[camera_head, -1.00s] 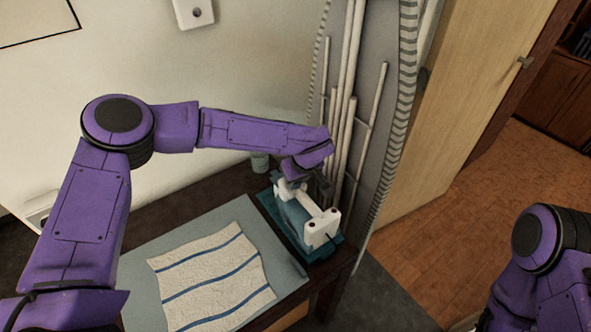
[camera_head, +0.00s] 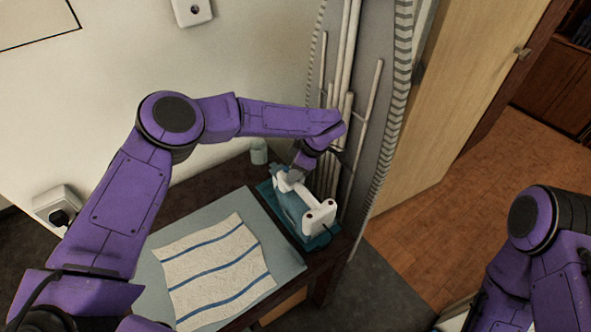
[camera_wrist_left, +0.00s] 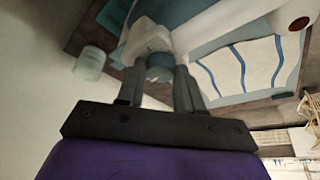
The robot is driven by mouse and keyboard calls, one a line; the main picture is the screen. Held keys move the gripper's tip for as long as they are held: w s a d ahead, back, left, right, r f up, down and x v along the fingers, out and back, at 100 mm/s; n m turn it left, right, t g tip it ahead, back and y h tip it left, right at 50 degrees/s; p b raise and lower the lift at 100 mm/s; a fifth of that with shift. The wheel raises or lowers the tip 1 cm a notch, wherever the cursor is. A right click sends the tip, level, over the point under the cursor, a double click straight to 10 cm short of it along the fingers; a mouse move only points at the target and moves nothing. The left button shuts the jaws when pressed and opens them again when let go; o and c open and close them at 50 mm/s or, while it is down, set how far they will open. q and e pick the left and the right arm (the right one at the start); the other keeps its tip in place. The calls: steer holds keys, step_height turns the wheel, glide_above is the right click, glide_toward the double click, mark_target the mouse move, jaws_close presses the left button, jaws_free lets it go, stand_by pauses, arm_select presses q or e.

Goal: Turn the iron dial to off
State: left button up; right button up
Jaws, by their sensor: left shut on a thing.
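The iron (camera_head: 319,215), white and teal, rests on a teal stand (camera_head: 327,238) at the right end of the ironing table. My left gripper (camera_head: 295,178) reaches down to the iron's far end. In the left wrist view its two fingers (camera_wrist_left: 159,84) are shut around a small rounded grey-blue part (camera_wrist_left: 159,68) at the iron's white end, which looks like the dial. Any dial marking is hidden or too blurred to read. My right arm shows at the lower right in the head view, with its gripper out of view.
A white cloth with blue stripes (camera_head: 218,268) lies on the grey-blue mat (camera_head: 268,233) left of the iron. A small pale cup (camera_head: 259,152) stands behind. Upright pale poles (camera_head: 346,110) stand close behind my left wrist.

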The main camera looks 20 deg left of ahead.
arm_select(q)
steer(key=shift+w+n, duration=0.1)
steer(key=shift+n, duration=0.4)
steer(key=o, duration=1)
steer(key=shift+o, duration=0.2)
steer(key=b+v, duration=0.2)
steer(key=v, duration=0.8)
steer(key=shift+w+r, duration=0.15)
steer(key=shift+r, duration=0.15)
steer(key=shift+d, duration=0.15)
